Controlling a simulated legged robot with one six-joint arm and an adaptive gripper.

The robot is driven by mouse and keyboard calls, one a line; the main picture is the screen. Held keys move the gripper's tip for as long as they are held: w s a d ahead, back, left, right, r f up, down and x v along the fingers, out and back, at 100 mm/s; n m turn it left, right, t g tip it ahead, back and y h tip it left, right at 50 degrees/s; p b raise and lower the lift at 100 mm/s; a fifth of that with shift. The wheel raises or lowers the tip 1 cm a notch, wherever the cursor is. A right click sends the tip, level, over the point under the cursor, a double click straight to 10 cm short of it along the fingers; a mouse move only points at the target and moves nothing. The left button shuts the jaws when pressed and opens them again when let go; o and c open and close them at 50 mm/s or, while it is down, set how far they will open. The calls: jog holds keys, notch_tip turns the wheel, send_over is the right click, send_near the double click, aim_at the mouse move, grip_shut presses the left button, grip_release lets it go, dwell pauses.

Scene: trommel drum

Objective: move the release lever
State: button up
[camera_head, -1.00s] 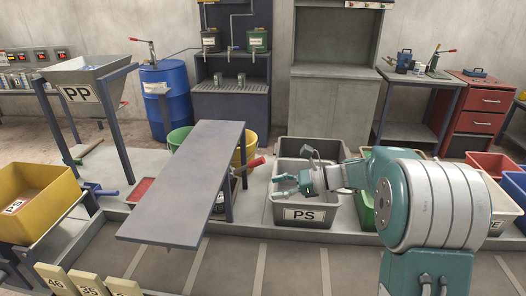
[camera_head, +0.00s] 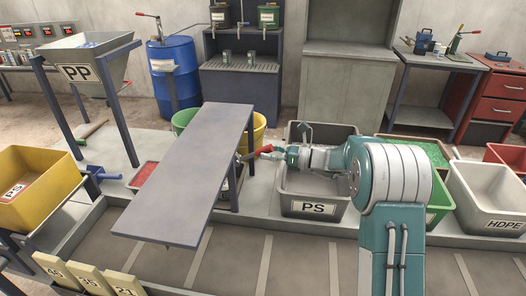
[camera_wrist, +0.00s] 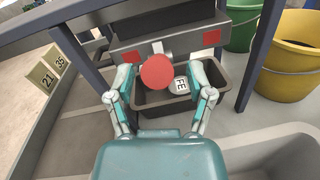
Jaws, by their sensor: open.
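A lever with a red grip (camera_head: 263,150) sticks out from the right side of the grey sloping table (camera_head: 195,165). In the wrist view its round red end (camera_wrist: 158,71) faces me, in front of a grey bracket (camera_wrist: 190,42) with red patches. In the wrist view my gripper (camera_wrist: 161,80) is open, one finger on each side of the red end, with gaps visible. The lever's shaft is mostly hidden behind its end.
A dark table leg (camera_wrist: 262,55) and green and yellow buckets (camera_wrist: 290,55) stand to the right.

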jog(key=shift+x, duration=0.85)
grip_shut()
jog(key=shift+w+a+r+g+h, duration=0.15)
jog(key=shift+a+r+h, duration=0.15)
jog(key=shift+r+h, duration=0.25)
jog(key=shift+a+r+g+h, duration=0.15)
jog(key=shift+a+r+h, duration=0.2)
jog(key=shift+h, duration=0.2)
jog(key=shift+w+a+r+g+h, duration=0.15)
jog(key=shift+a+r+h, duration=0.3)
jog(key=shift+h, duration=0.45)
jog(key=shift+w+a+r+g+h, duration=0.1)
jog(key=shift+a+r+g+h, duration=0.25)
jog(key=shift+h, duration=0.55)
jog(key=shift+a, duration=0.2)
